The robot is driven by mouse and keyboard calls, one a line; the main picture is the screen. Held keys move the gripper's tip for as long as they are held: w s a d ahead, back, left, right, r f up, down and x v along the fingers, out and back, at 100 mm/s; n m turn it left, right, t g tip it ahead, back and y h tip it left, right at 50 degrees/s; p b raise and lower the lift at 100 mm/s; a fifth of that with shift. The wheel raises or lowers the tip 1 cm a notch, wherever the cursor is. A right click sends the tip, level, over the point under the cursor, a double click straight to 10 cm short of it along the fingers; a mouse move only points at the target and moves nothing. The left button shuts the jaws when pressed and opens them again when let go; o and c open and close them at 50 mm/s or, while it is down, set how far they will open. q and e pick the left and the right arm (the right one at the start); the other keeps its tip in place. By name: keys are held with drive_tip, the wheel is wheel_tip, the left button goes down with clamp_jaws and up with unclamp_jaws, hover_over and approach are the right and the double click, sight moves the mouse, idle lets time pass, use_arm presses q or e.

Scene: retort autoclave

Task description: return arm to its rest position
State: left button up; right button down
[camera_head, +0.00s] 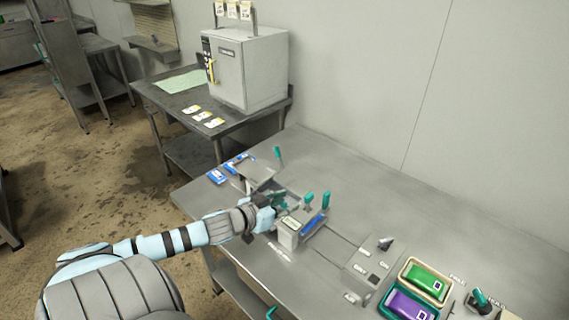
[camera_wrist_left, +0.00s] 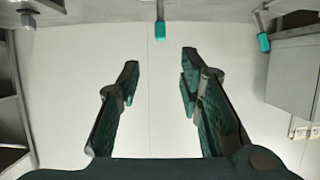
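My left arm comes in from the left in the head view. Its gripper (camera_head: 280,205) is over the steel table, close beside the small fixture with teal levers (camera_head: 288,236). In the left wrist view the two fingers of my left gripper (camera_wrist_left: 160,75) are spread apart with nothing between them. Behind the gap is pale wall, with a teal-tipped lever (camera_wrist_left: 160,35) beyond the fingertips. In the head view I cannot tell whether the gripper touches the fixture. My right gripper is not in view.
A steel table (camera_head: 420,215) carries a switch box (camera_head: 368,265), a green pouch (camera_head: 426,283) and a purple pouch (camera_head: 408,306) in trays, and a joystick (camera_head: 481,299). A grey cabinet (camera_head: 262,70) stands on the back table. The table's back right is clear.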

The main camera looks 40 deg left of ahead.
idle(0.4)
use_arm(q)
drive_tip(key=s+d+f+m+g, duration=0.1)
drive_tip(key=s+d+f+g, duration=0.4)
drive_tip(key=s+d, duration=0.5)
drive_tip(key=s+d+f+g, duration=0.5)
drive_tip(key=s+d, duration=0.2)
drive_tip(key=s, duration=0.6)
wheel_tip(320, 180, down, 21)
drive_tip(key=s+a+g, duration=0.1)
drive_tip(key=s+a, duration=0.1)
drive_tip(key=s, duration=0.1)
drive_tip(key=s+f+g, duration=0.1)
drive_tip(key=s+f, duration=1.1)
drive_tip(key=s, duration=0.1)
drive_tip(key=shift+s+y+b, duration=0.15)
drive_tip(key=shift+y+b, duration=0.15)
drive_tip(key=shift+a+n, duration=0.15)
drive_tip(key=shift+n, duration=0.15)
